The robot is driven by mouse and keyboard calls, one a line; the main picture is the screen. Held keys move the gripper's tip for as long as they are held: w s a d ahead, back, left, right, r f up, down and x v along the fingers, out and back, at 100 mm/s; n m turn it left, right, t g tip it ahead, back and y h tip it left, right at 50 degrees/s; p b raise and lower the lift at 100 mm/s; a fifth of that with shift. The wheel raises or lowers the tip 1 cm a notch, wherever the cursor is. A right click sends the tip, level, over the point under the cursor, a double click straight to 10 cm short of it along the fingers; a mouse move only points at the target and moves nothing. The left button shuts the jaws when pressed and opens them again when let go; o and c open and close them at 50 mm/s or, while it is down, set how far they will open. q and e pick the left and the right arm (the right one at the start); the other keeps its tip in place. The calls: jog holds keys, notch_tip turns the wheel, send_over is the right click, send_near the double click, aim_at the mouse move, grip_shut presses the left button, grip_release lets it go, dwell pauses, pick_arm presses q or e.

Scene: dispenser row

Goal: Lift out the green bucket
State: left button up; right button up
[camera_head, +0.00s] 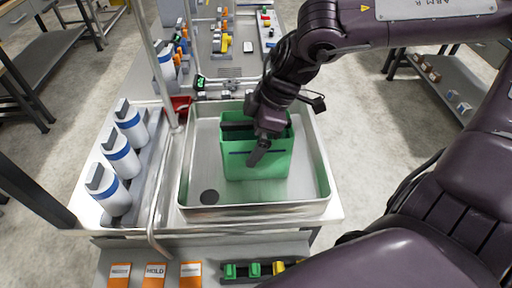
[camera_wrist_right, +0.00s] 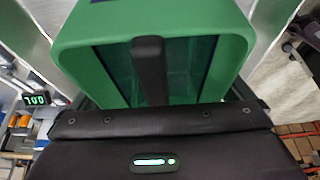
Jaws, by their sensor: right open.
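The green bucket (camera_head: 255,165) stands upright in a shallow metal basin (camera_head: 255,211). My right gripper (camera_head: 260,148) is at the bucket's top, with one dark finger hanging down in front of the near wall. The gripper is open; the arm hides part of the bucket's right rim and inside. In the right wrist view the green bucket (camera_wrist_right: 230,45) fills the upper middle, and one black finger of my right gripper (camera_wrist_right: 150,70) crosses its opening. The other finger is hard to make out, and contact with the wall cannot be told. My left gripper is not in view.
Several white-and-blue dispensers (camera_head: 122,155) stand in a row left of the basin, beside a thin metal post (camera_head: 163,75). A small green-lit display (camera_head: 200,83) and red tray (camera_head: 181,104) are behind. Orange cards (camera_head: 154,274) lie in front. The basin's left part is clear.

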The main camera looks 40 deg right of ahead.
jog(key=c, duration=1.8)
jog(key=shift+w+r, duration=0.1)
jog(key=shift+c, duration=0.6)
jog(key=shift+r, duration=0.1)
